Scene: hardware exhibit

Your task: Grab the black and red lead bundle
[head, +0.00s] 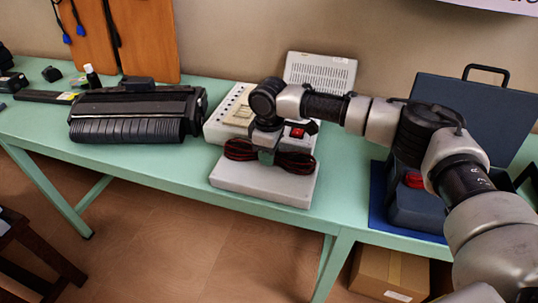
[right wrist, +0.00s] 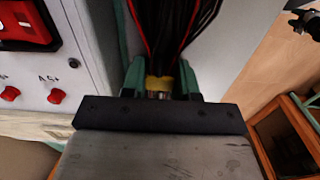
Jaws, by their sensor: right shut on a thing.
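The black and red lead bundle (head: 287,161) shows in the head view at the front of a grey device on the green table. It spreads to both sides of my right gripper (head: 267,156), which points down over it. In the right wrist view the bundle (right wrist: 172,30) runs up from between the green fingers of the right gripper (right wrist: 161,82). The fingers are shut on it at a yellow band (right wrist: 160,83). The fingertips are partly hidden by the bundle. My left gripper is not in view.
The grey device (head: 262,182) has a red display and red knobs. A black ribbed machine (head: 135,112) stands to its left. An open dark blue case (head: 470,112) stands to the right. A cardboard box (head: 390,272) is under the table (head: 165,163).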

